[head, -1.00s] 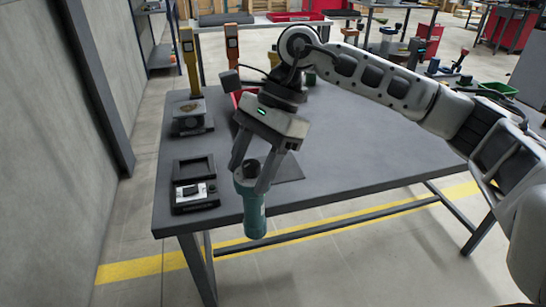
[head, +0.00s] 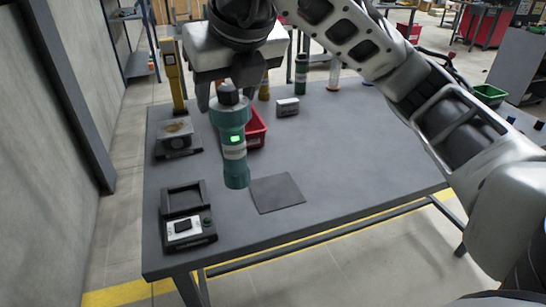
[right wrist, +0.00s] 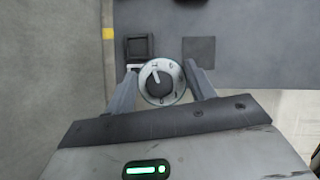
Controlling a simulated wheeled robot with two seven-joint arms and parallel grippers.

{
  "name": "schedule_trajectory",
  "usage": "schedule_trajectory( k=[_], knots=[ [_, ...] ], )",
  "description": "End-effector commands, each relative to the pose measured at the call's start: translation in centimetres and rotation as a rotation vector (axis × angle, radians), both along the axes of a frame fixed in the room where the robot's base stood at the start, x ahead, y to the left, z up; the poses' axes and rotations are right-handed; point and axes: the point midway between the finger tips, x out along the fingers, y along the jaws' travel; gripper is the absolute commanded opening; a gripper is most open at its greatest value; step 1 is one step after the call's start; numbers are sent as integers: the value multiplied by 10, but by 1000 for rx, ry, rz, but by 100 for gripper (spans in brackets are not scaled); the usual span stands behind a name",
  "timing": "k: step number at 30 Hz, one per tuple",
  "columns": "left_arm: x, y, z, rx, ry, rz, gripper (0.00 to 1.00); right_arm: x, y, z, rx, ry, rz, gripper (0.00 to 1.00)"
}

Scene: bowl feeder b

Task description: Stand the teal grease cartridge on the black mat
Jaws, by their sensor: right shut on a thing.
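The teal grease cartridge (head: 235,165) has a pale band and a dark top; it hangs about upright in my right gripper (head: 232,92). The gripper is shut on its upper part. In the right wrist view the cartridge's round, numbered top (right wrist: 161,84) sits between my fingers. The black mat (head: 279,193) lies flat and bare on the grey table. The cartridge's lower end shows just left of the mat in the head view. It seems held above the table; the height is hard to tell. The mat also shows in the right wrist view (right wrist: 199,50). My left gripper is out of view.
A black device with an open frame (head: 187,222) stands left of the mat. Behind it are a small scale-like unit (head: 176,138) and a yellow post (head: 173,78). A red bin (head: 256,130) is behind the cartridge, with a small grey box (head: 288,107).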

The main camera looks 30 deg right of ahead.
Motion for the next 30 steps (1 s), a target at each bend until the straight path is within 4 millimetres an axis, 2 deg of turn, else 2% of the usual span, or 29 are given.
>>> schedule_trajectory(
  k=[1,6,8,12,16,24,30],
  knots=[
    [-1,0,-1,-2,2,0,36,4,-13,-7,0,5,-10,11],
    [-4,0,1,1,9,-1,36,20,-53,-25,-2,5,-10,11],
    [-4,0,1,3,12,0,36,27,-66,-32,-1,6,-9,11],
    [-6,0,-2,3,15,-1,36,35,-87,-59,-2,5,-2,11],
    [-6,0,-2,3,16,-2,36,41,-100,-75,-2,4,-1,11],
    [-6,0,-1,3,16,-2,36,48,-114,-96,-1,4,0,11],
    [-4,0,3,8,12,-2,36,47,-112,-120,0,2,4,11]
  ],
)
